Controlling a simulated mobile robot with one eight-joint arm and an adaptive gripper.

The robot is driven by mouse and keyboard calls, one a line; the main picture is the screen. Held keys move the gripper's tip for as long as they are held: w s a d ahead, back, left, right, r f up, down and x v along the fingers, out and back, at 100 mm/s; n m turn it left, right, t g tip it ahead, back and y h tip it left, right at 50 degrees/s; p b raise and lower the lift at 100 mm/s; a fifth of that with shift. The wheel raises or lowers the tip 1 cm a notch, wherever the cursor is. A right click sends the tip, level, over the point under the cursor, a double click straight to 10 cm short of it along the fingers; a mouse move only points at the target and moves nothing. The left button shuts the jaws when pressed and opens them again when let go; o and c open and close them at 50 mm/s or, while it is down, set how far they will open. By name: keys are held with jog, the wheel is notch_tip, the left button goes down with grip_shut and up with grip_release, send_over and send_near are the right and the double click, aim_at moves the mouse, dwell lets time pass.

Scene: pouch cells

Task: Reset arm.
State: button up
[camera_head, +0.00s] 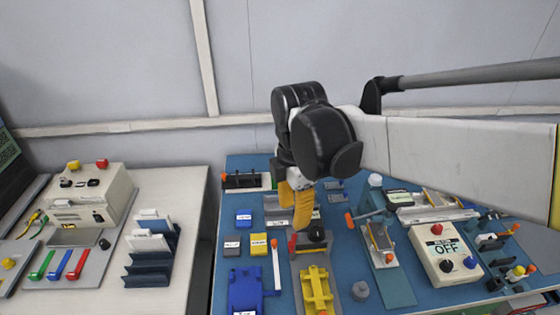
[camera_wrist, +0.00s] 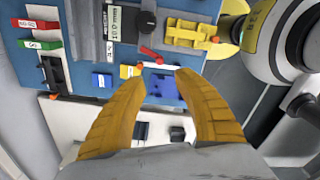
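My gripper (camera_head: 298,205) has yellow fingers and points down above the blue mat (camera_head: 232,190) in the head view. In the wrist view my gripper (camera_wrist: 160,70) shows its two fingers spread apart, with a clear gap between the tips. A white stick with an orange end (camera_head: 276,265) lies on the mat; it seems to show beyond the gap in the wrist view, with nothing clearly gripped. My arm reaches in from the right.
Below and around my gripper are a yellow fixture (camera_head: 316,290), a blue fixture (camera_head: 246,288) and a hand-press device (camera_head: 378,240). A control box marked OFF (camera_head: 445,255) stands at right. A separate white table (camera_head: 180,195) at left holds a dark rack (camera_head: 150,268).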

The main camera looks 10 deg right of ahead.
dwell(0.4)
jog(key=s+d+r+m+t, duration=0.1)
jog(key=s+d+m+t, duration=0.2)
jog(key=m, duration=0.7)
jog(key=s+d+m+t, duration=0.3)
jog(key=d+m, duration=0.4)
jog(key=m, duration=0.4)
jog(key=shift+s+d+r+t, duration=0.25)
jog(key=shift+s+r+t, duration=0.15)
jog(key=shift+t, duration=0.2)
dwell(1.2)
